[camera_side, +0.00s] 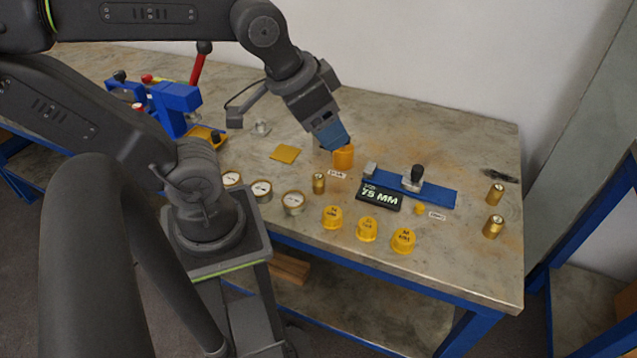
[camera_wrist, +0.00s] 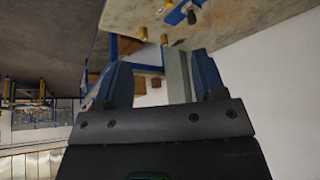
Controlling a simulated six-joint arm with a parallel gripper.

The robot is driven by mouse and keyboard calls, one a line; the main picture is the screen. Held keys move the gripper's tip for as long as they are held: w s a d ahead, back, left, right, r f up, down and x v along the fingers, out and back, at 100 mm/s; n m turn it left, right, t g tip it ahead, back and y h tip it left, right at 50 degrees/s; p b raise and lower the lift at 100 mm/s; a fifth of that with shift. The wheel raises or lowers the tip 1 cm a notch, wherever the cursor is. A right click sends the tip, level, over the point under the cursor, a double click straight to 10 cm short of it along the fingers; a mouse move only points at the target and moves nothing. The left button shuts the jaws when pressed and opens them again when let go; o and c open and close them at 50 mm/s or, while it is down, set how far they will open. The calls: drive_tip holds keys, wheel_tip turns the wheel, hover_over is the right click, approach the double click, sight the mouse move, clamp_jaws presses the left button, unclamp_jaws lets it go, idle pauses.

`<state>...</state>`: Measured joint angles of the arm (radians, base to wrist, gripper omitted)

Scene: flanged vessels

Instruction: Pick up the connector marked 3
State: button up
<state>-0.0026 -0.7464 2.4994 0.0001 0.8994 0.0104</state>
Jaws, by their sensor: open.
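Three small brass connectors stand on the bench in the side view: one left of centre (camera_side: 319,183), one at the right (camera_side: 496,194) and one just in front of that (camera_side: 493,226). I cannot read a 3 on any of them. Two brass pieces also show small in the wrist view, one (camera_wrist: 142,33) beside the other (camera_wrist: 164,38). My gripper (camera_side: 334,136) is above the middle of the bench, just over an orange cylinder (camera_side: 343,158); I cannot tell whether they touch. In the wrist view its blue fingers are apart, with nothing held between them.
A blue fixture (camera_side: 440,194) and a black display (camera_side: 379,197) reading 75 MM lie right of centre. Several yellow caps (camera_side: 367,229) stand along the front, and round gauges (camera_side: 293,202) front left. A blue vise-like device (camera_side: 172,100) stands far left. The back right is mostly clear.

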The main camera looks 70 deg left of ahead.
drive_tip(key=m+g, duration=0.6)
drive_tip(key=m, duration=0.8)
hover_over(318, 176)
wheel_tip(318, 176, down, 16)
drive_tip(key=f, duration=0.8)
drive_tip(key=shift+w+d, duration=0.2)
drive_tip(key=shift+w, duration=0.1)
drive_tip(key=shift+s+a+f, duration=0.1)
drive_tip(key=shift+s+f, duration=0.05)
drive_tip(key=shift+f, duration=1.2)
drive_tip(key=shift+s+a+f, duration=0.1)
drive_tip(key=shift+s+f, duration=0.05)
drive_tip(key=shift+f, duration=1.15)
drive_tip(key=c, duration=1.1)
drive_tip(key=shift+r, duration=0.1)
